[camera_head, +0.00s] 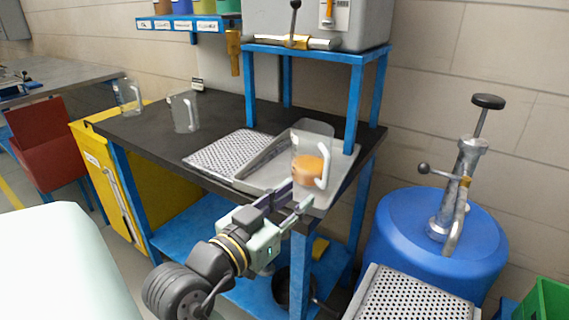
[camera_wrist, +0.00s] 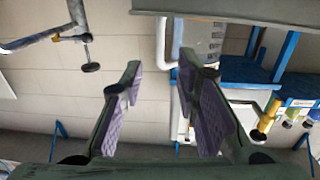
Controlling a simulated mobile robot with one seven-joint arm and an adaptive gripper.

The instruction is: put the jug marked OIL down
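A clear jug with amber liquid (camera_head: 307,171) stands upright, apparently on the grey tray (camera_head: 268,179) at the bench's right front corner. Its white handle is on its right side. I cannot read an OIL mark on it. My gripper (camera_head: 296,196) is just in front of and below this jug, with its two fingers apart and nothing between them. In the wrist view my gripper (camera_wrist: 160,68) shows both purple-padded fingers spread. A white handle (camera_wrist: 161,40) shows beyond the fingertips. Two empty-looking clear jugs, one nearer (camera_head: 185,113) and one farther (camera_head: 128,97), stand at the bench's left.
The dark bench top (camera_head: 225,110) has free room in the middle. A perforated plate (camera_head: 225,152) lies left of the tray. A blue stand (camera_head: 350,56) rises behind it. A blue drum with a pump (camera_head: 408,235) stands to the right.

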